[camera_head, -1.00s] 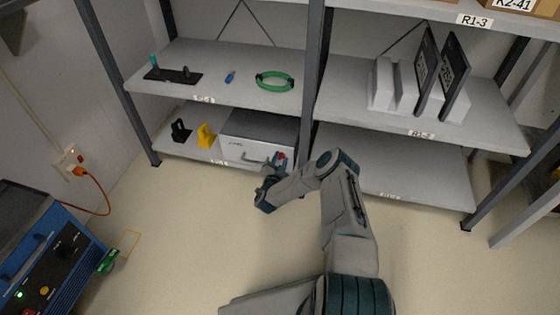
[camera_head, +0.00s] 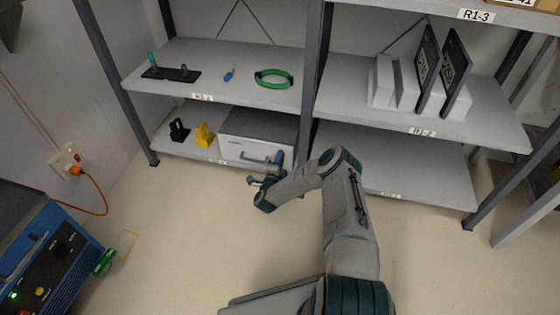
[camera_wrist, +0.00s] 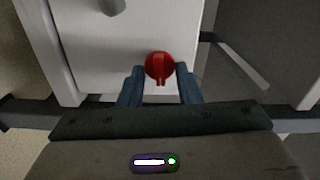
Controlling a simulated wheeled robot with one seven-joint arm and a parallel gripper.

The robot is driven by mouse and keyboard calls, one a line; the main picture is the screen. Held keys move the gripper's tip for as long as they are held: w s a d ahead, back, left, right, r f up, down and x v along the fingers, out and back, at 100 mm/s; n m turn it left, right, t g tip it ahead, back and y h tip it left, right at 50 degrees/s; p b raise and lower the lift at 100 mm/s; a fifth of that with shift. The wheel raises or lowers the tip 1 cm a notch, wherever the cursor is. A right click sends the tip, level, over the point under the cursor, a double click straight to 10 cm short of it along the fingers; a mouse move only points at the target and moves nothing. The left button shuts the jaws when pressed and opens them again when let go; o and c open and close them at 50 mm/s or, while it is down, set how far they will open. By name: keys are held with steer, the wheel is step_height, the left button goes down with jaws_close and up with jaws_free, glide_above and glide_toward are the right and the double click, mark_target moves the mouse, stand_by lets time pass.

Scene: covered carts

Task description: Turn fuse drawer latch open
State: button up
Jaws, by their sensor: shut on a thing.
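The fuse drawer box (camera_head: 240,150) is a white-fronted unit with a dark grey top on the lower left shelf. It has a grey bar handle, partly seen in the wrist view (camera_wrist: 113,6). The latch is a round red knob (camera_wrist: 160,66) with a raised grip, low on the white front near its right edge. The grip points straight down in the wrist view. My gripper (camera_wrist: 160,84) is shut on the latch, with one blue-grey finger on each side. In the head view my gripper (camera_head: 279,157) is at the box's lower right, and the knob is hidden.
A dark shelf upright (camera_head: 308,110) stands just right of the box. A black holder (camera_head: 179,131) and a yellow holder (camera_head: 204,135) sit left of it. A green ring (camera_head: 274,79) lies on the shelf above. The floor in front is clear.

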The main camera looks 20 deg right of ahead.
steer(key=shift+m, duration=0.5)
steer(key=o, duration=0.9)
steer(key=shift+o, duration=0.2)
steer(key=p+v, duration=0.4)
steer(key=v, duration=1)
steer(key=shift+p, duration=0.35)
steer(key=shift+w, duration=0.1)
